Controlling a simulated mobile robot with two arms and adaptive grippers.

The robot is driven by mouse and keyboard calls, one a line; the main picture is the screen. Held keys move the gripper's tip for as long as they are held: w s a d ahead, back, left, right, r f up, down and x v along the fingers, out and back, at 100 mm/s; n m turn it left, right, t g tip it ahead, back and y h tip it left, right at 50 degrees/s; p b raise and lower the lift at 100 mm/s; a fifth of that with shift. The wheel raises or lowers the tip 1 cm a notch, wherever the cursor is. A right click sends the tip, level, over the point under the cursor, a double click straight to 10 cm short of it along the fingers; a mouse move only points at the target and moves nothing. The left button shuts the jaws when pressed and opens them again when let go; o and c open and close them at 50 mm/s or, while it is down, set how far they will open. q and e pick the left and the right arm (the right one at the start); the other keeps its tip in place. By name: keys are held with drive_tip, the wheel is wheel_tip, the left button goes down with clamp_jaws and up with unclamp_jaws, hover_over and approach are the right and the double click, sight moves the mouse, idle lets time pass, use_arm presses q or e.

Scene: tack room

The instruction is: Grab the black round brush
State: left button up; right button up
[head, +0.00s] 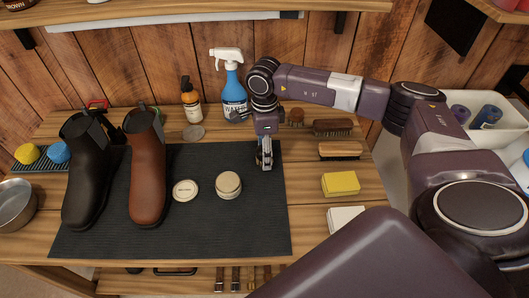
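A small round brush (297,116) with a brown top stands at the back of the wooden bench, just right of my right wrist. I see no clearly black round brush; part of the bench behind my wrist is hidden. My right gripper (265,164) points down over the right edge of the dark mat (235,225), in front and to the left of the round brush and apart from it. Its fingers show nearly edge-on, so their opening is unclear. I see nothing clearly held in it. My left gripper is out of view.
A dark brush (333,127), a lighter brush (340,150), a yellow block (340,184) and a white block (345,218) line the right side. A spray bottle (232,90) stands behind. Boots (147,175) and tins (228,185) occupy the mat.

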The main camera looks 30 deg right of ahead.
drive_tip(key=c, duration=1.2)
drive_tip(key=shift+c, duration=0.2)
